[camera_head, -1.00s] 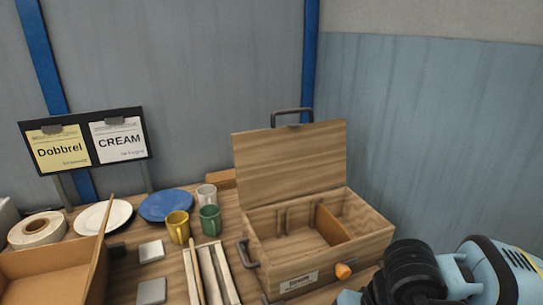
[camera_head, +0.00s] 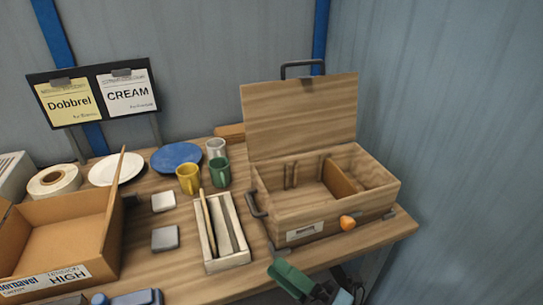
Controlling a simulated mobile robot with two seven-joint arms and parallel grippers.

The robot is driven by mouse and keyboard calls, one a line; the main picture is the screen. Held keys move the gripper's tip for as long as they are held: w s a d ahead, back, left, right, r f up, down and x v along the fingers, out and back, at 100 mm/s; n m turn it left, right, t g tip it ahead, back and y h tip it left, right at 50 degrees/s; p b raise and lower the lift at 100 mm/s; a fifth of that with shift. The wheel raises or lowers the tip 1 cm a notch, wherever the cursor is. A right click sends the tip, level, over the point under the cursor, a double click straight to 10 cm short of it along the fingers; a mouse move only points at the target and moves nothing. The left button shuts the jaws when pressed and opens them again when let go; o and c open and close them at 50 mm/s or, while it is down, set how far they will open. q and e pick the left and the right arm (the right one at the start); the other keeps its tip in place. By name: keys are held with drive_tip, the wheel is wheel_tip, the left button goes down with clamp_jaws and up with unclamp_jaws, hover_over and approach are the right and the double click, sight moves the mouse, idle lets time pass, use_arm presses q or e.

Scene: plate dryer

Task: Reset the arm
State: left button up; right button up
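My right gripper (camera_head: 318,288) is at the bottom edge, in front of the table's front edge and below the wooden box (camera_head: 277,212). Its dark parts are small and partly cut off. A dark green piece (camera_head: 290,278) shows at its left side; I cannot tell whether it is part of the gripper or something held. The finger opening is not clear. My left gripper is not recognisable in the view.
The wooden box stands open at the table's right end. A cardboard box (camera_head: 108,252), a narrow tray (camera_head: 236,257), a yellow mug (camera_head: 188,179), a green mug (camera_head: 219,172), a blue plate (camera_head: 177,157) and a white plate (camera_head: 117,169) occupy the table. Free space lies right of the table.

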drive_tip(key=s+d+f+m+t+h, duration=0.1)
drive_tip(key=d+f+m+t+h, duration=0.1)
drive_tip(key=d+f+m+h, duration=0.55)
drive_tip(key=s+d+f+m+t+h, duration=0.1)
drive_tip(key=d+f+m+h, duration=0.3)
drive_tip(key=f+m, duration=0.65)
use_arm(q)
drive_tip(key=shift+s+a+f, duration=0.15)
drive_tip(key=shift+s+f, duration=0.05)
drive_tip(key=shift+s, duration=0.05)
use_arm(e)
drive_tip(key=s+d+f+m+g+h, duration=0.2)
drive_tip(key=s+d+f+m+g, duration=0.1)
drive_tip(key=s+f+m, duration=0.2)
drive_tip(key=s+d+f+m+g+h, duration=0.3)
drive_tip(key=s+f+m, duration=0.2)
drive_tip(key=s+f, duration=0.4)
drive_tip(key=shift+s+d+m, duration=0.25)
drive_tip(key=shift+s+m, duration=0.15)
drive_tip(key=shift+s, duration=0.25)
drive_tip(key=shift+a, duration=0.1)
